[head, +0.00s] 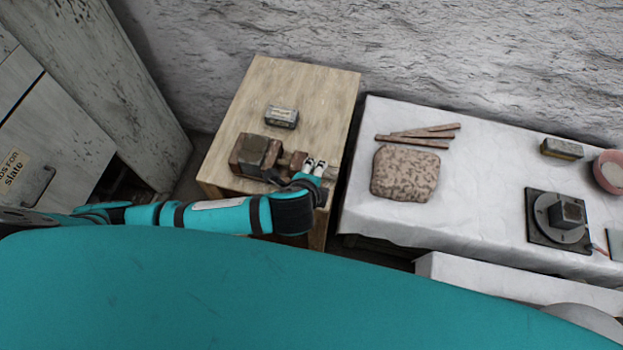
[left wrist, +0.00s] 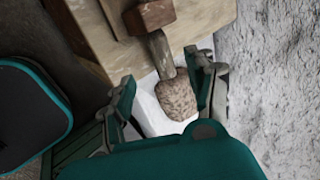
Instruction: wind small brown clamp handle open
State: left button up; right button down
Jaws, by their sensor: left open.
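The brown clamp (head: 254,154) lies on the wooden table, a blocky body with a smaller brown end block (head: 296,160) to its right. In the left wrist view the end block (left wrist: 150,14) is at the top, and a short brown bar (left wrist: 160,54), apparently the handle, runs down from it. My left gripper (head: 315,168) is at the clamp's right end, near the table's right edge. In the left wrist view it is open (left wrist: 164,76), its fingers on either side of the bar's lower end; I cannot tell whether they touch it. My right gripper is out of view.
A metal-grey block (head: 281,117) sits behind the clamp on the wooden table (head: 320,90). To the right, a white-covered table (head: 480,180) holds a speckled cushion (head: 405,173), wooden strips (head: 420,135) and a turntable (head: 558,218). A rough wall stands behind.

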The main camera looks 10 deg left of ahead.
pick_arm(q)
jog(key=shift+v, duration=1.05)
jog(key=shift+w, duration=0.15)
jog(key=w+r+g+b, duration=0.2)
jog(key=w+r+g, duration=0.5)
jog(key=r, duration=0.1)
jog(key=f, duration=1.1)
jog(key=w+f, duration=0.1)
jog(key=f, duration=0.4)
jog(key=shift+w+d+f+p, duration=0.1)
jog(key=shift+d+f+p, duration=0.25)
jog(key=shift+d+f, duration=0.05)
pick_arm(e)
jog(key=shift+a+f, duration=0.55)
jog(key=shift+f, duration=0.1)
